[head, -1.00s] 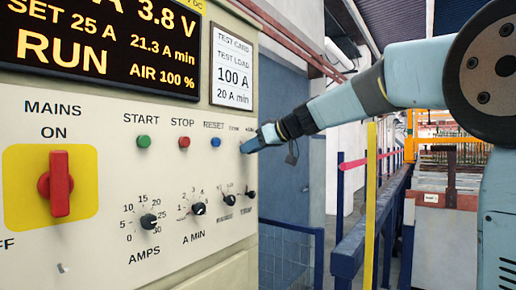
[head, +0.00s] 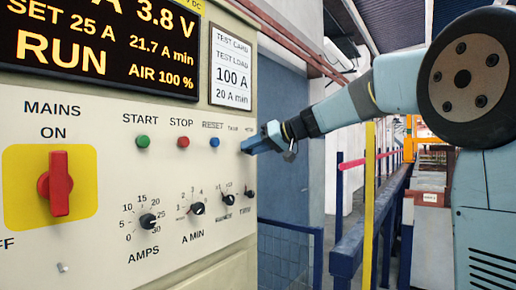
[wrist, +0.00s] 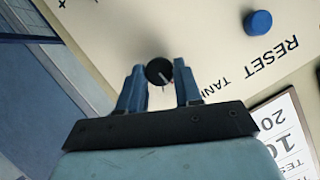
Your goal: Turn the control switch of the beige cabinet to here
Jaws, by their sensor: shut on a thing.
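The beige cabinet (head: 100,240) fills the left of the head view, with its panel facing me. My gripper (head: 250,146) is at the panel's right side, under small labels right of the RESET button. In the wrist view my gripper (wrist: 160,88) has its two blue fingers on either side of a small round black knob (wrist: 158,70) with a pale pointer line. The gripper is shut on this knob, which stands near a TANK label. In the head view the gripper hides the knob. The knob's position marks are not readable.
The panel also carries a red MAINS switch (head: 60,184) on a yellow plate, green START (head: 142,141), red STOP (head: 183,141) and blue RESET (head: 214,141) buttons, and an AMPS knob (head: 148,220). Several black knobs sit below my gripper. A blue rail (head: 345,240) stands to the right.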

